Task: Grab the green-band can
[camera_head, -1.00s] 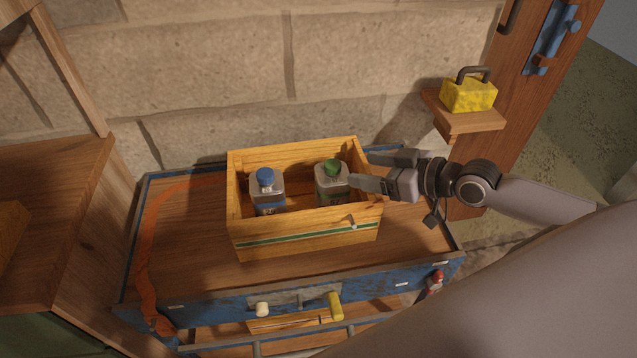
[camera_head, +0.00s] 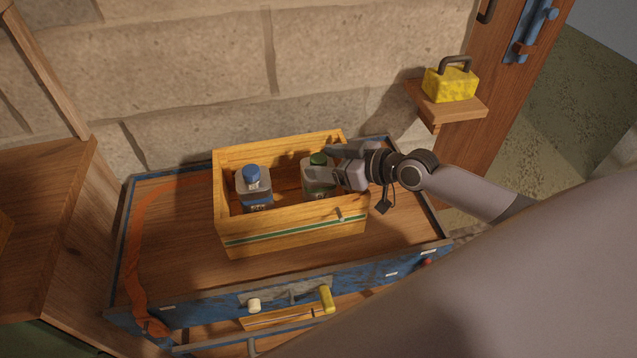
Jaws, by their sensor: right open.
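A similar can with a blue cap (camera_head: 252,186) stands in the left part of the crate. My right gripper (camera_head: 322,162) reaches over the crate's right wall, with its open fingers at the green-capped can near its top. One finger covers part of the can, so contact cannot be told. My left gripper is not in view.
The crate stands on a blue-edged wooden cart top (camera_head: 165,240) against a stone wall. A yellow padlock-shaped block (camera_head: 450,84) sits on a small wall shelf (camera_head: 446,108) at right. An orange strip (camera_head: 142,235) lies along the left side.

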